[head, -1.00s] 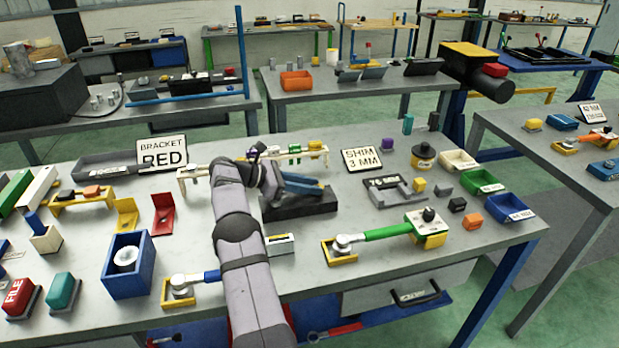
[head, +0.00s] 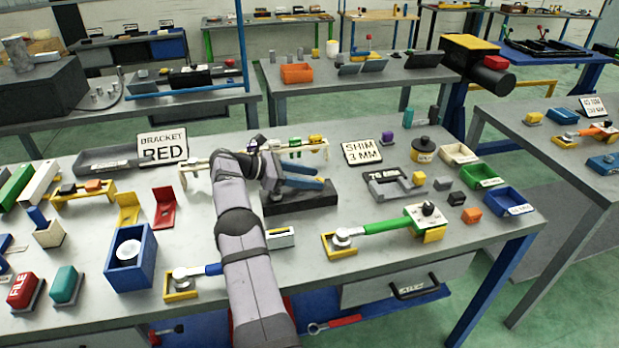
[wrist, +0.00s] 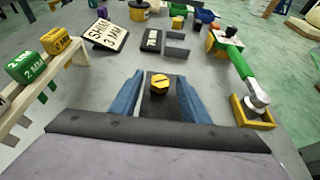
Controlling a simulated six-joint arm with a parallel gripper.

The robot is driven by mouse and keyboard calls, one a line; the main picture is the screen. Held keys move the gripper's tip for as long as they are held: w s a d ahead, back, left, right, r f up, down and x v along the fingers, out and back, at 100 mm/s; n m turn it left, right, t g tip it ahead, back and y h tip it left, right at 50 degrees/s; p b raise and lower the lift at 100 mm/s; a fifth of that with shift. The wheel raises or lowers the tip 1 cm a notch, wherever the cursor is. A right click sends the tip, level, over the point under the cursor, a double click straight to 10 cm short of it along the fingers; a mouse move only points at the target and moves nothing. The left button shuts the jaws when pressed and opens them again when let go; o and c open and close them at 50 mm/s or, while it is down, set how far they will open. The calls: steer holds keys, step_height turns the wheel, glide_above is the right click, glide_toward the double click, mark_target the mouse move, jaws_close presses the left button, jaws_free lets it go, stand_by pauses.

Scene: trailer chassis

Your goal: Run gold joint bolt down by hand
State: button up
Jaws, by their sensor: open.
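The gold joint bolt (wrist: 160,84) shows a slotted yellow head on the dark block in the wrist view. It stands between and slightly beyond the two blue fingers of my gripper (wrist: 157,97), with a gap on both sides. My gripper is open and empty. In the head view my gripper (head: 303,177) is just above the dark block (head: 300,203), fingers pointing right. The bolt cannot be made out there, as the fingers and arm cover that spot. The dark block also shows in the wrist view (wrist: 156,110).
A white rail with coloured blocks (wrist: 30,100) stands to the left in the wrist view. A green-handled wrench (head: 385,227) lies to the right. The SHIM sign (head: 361,152) and a grey stepped block (head: 395,186) lie beyond. Bare bench separates them.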

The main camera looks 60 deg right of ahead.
step_height(320, 180, up, 10)
steer(key=p, duration=0.1)
steer(key=shift+p, duration=0.4)
stand_by(0.5)
